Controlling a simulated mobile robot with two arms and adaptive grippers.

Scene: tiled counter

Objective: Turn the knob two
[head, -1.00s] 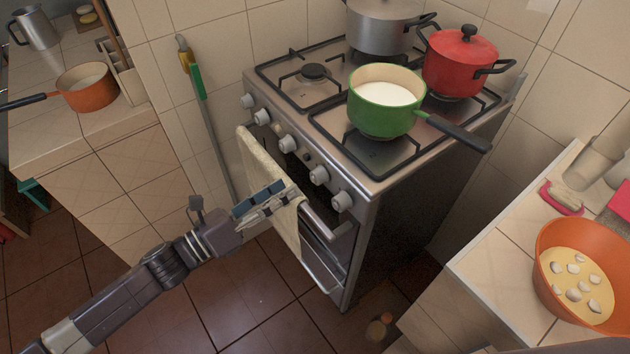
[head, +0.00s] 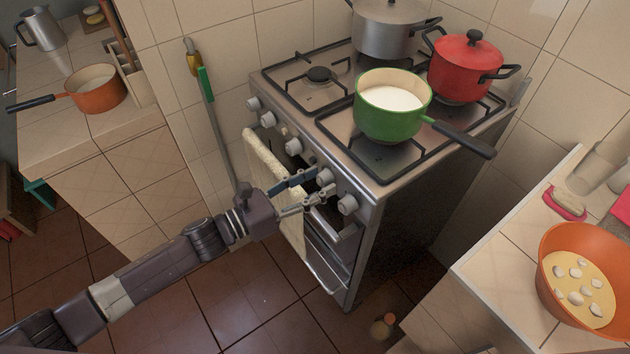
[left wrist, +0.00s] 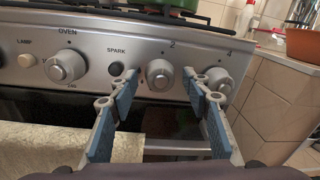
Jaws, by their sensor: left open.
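Knob two (left wrist: 158,75) is a round grey-white knob under the printed "2" on the stove's front panel. It also shows in the head view (head: 325,176), partly hidden by a finger. My left gripper (head: 322,183) is open in front of the panel. In the left wrist view its two fingertips (left wrist: 163,80) are on either side of knob two, one left and one right. I cannot tell whether they touch it. My right gripper is not in view.
The knob under "4" (left wrist: 216,82) is close to the right finger. The oven knob (left wrist: 67,66) and spark button (left wrist: 116,69) are to the left. A towel (head: 262,165) hangs on the oven handle. A green pot (head: 385,118) stands above, its handle over the stove's edge.

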